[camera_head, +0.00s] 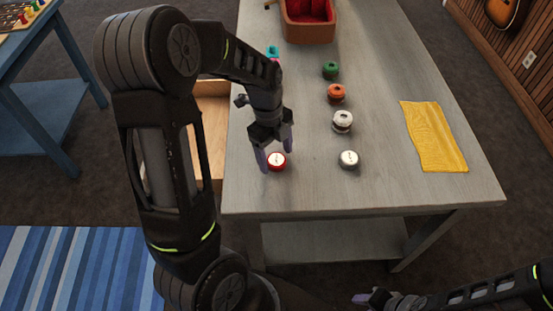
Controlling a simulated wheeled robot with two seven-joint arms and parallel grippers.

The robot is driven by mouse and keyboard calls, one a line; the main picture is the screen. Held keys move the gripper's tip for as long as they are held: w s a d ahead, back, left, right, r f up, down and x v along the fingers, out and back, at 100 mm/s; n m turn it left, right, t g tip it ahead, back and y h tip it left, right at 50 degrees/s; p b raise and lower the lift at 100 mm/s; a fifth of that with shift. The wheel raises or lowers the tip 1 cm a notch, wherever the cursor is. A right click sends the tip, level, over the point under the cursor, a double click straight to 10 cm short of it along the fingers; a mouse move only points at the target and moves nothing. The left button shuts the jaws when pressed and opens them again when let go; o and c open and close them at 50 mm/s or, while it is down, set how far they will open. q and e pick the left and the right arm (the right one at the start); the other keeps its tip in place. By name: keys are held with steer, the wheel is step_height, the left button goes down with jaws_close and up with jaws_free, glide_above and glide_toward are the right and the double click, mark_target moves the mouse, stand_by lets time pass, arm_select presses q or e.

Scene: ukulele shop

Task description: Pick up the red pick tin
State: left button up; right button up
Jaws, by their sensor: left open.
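The red pick tin (277,162) is a small round tin with a red side and a pale top. It lies on the grey wooden table (300,190) near its left front edge. My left gripper (275,157) points down at the tin, with its fingers open. One finger is at the tin's left side and the other is by its upper right, partly behind it. I cannot tell whether they touch it. My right gripper (372,298) is low at the bottom of the view, away from the table top, and its jaw state is unclear.
A white-topped tin (348,160) stands right of the red one. White (343,121), orange (336,93) and green (330,70) round items line up behind it. A yellow cloth (433,136) lies at right. A red-lined case (308,22) is at the back.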

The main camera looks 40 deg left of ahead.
mark_target(276, 159)
arm_select(q)
steer(key=shift+f, duration=0.35)
stand_by(0.3)
steer(key=c, duration=1.4)
steer(key=shift+c, duration=0.2)
steer(key=shift+r, duration=0.15)
step_height(276, 159, up, 10)
steer(key=shift+b, duration=0.45)
steer(key=shift+d, duration=0.1)
